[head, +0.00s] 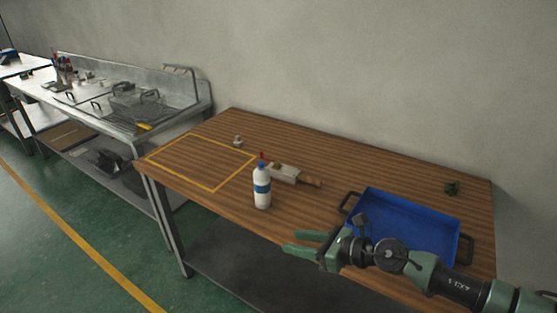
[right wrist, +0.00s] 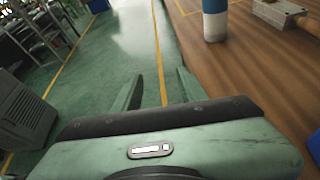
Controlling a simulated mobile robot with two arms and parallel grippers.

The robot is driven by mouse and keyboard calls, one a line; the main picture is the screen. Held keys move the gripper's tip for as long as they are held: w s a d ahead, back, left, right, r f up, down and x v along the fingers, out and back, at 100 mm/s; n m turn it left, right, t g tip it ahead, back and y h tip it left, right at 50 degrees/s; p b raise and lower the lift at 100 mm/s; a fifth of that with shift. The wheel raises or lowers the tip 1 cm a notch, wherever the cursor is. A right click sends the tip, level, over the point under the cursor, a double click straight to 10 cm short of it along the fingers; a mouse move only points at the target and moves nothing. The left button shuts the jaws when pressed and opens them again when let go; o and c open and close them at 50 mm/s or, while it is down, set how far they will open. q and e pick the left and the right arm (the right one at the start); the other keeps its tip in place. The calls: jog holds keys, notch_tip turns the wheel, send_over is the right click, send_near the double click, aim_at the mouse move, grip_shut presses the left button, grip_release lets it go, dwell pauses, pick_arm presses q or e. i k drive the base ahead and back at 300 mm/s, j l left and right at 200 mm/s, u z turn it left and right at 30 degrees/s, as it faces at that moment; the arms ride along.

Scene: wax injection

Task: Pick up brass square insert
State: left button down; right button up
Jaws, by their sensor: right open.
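No part is clearly recognisable as the brass square insert. A small pale metallic piece (head: 238,141) lies near the back edge of the wooden table, by the yellow outline; it is too small to identify. A metal block (head: 285,174) with a wooden-handled tool beside it lies behind the bottle and shows at the top right of the right wrist view (right wrist: 279,12). My right gripper (head: 300,243) is open and empty at the table's front edge, in front of these pieces; its fingers also show in the right wrist view (right wrist: 160,91). My left gripper is out of view.
A white bottle (head: 262,190) with a blue band and red tip stands upright near the table's front. A blue tray (head: 408,213) with dark handles sits right, behind my right arm. A small dark green object (head: 452,188) lies back right. The yellow-outlined area (head: 202,165) is clear.

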aim_at(277, 166)
jog(key=i+l, duration=0.1)
jog(key=i, duration=0.5)
jog(key=i+l, duration=0.1)
jog(key=i, duration=0.45)
